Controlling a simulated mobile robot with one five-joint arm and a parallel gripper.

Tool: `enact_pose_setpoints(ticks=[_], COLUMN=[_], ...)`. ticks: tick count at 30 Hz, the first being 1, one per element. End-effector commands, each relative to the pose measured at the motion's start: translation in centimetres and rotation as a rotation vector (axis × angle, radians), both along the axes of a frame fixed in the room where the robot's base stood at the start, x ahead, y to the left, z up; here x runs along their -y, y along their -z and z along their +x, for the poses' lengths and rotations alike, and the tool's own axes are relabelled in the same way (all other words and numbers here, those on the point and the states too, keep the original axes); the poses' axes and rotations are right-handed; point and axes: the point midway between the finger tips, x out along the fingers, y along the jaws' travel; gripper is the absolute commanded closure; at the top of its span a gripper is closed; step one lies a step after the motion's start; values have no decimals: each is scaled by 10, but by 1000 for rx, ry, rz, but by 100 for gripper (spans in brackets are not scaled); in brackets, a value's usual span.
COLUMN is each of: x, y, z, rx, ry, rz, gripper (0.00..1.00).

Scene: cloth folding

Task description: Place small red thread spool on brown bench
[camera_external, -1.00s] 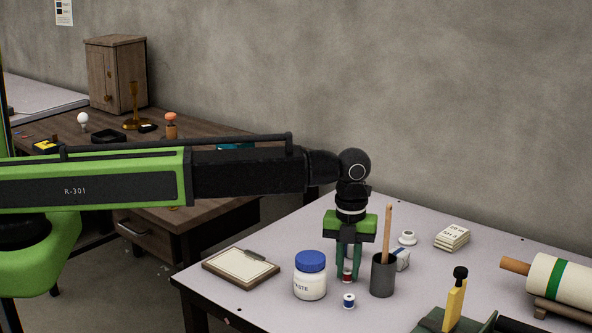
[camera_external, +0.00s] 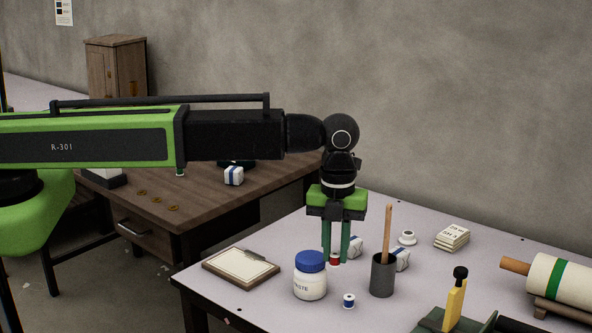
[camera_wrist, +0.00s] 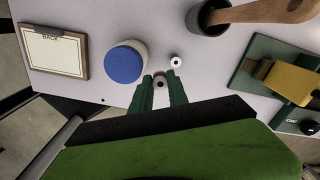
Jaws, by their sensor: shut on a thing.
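The small red thread spool (camera_external: 335,259) is between my gripper's fingertips in the external view. My gripper (camera_external: 335,256) points down and is shut on the spool, above the light grey table behind the paste jar. In the wrist view my gripper (camera_wrist: 160,79) holds the spool (camera_wrist: 159,82), seen end-on. The brown bench (camera_external: 200,199) stands at the back left, with a dark wood top; my arm hides part of it.
The blue-lidded paste jar (camera_external: 310,277), blue spool (camera_external: 348,300) and dark cup (camera_external: 382,275) with a wooden handle stand near my gripper. A clipboard (camera_external: 241,266) lies at the table's left. Small brass rings (camera_external: 157,200) and a white-blue block (camera_external: 234,176) are on the bench.

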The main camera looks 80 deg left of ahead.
Motion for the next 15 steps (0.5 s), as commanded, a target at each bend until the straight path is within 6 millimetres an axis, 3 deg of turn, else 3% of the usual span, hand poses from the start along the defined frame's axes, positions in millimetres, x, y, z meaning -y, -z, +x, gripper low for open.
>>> enact_pose_setpoints(ticks=[6, 15], x=[17, 19], y=[-12, -12], z=[-9, -10], rx=[0, 0], ry=[0, 0], rz=[0, 0], gripper=[100, 100])
